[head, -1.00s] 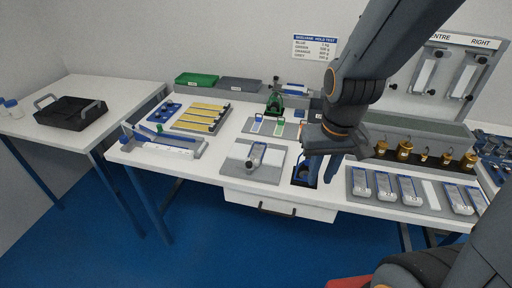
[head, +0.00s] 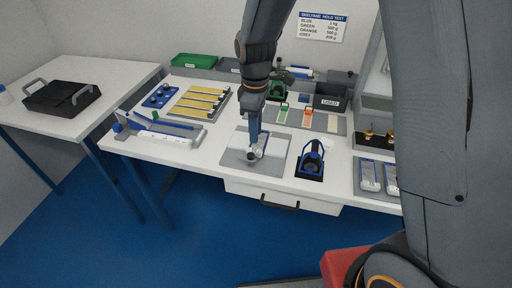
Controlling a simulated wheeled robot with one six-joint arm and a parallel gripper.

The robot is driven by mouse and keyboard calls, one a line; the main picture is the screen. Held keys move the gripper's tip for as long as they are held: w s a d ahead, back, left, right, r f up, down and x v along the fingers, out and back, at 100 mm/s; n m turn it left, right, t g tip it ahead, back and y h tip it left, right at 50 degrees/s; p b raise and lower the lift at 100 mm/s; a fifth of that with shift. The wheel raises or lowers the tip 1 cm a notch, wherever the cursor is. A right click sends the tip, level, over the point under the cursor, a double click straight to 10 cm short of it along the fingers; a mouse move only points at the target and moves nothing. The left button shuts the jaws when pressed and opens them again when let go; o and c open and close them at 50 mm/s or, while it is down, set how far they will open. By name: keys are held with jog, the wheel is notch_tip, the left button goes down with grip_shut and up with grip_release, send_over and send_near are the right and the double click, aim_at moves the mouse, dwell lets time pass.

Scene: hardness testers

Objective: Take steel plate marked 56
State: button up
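My gripper (head: 256,148) points down with its blue fingers at a small silver-and-white piece (head: 256,154) on a grey square board (head: 233,158) at the bench's middle. I see the fingers nearly edge-on, so whether they are apart or closed on the piece is unclear. Slim upright-tagged plates stand on a grey strip behind: one with a green tag (head: 282,115), one orange (head: 307,118), one pale (head: 333,123). No number 56 is readable on anything, so I cannot tell which is the steel plate.
A black holder with a blue-framed device (head: 311,160) stands right of the board. Pale blocks (head: 370,176) lie on a grey tray further right, partly behind my arm. A tray with yellow strips (head: 201,103) and a white long tray (head: 160,135) lie left.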

aim_at(255, 150)
jog(key=shift+s+f+p, duration=0.1)
jog(key=shift+f+p, duration=1.2)
jog(key=shift+f, duration=2.2)
jog(key=shift+c, duration=0.2)
grip_shut()
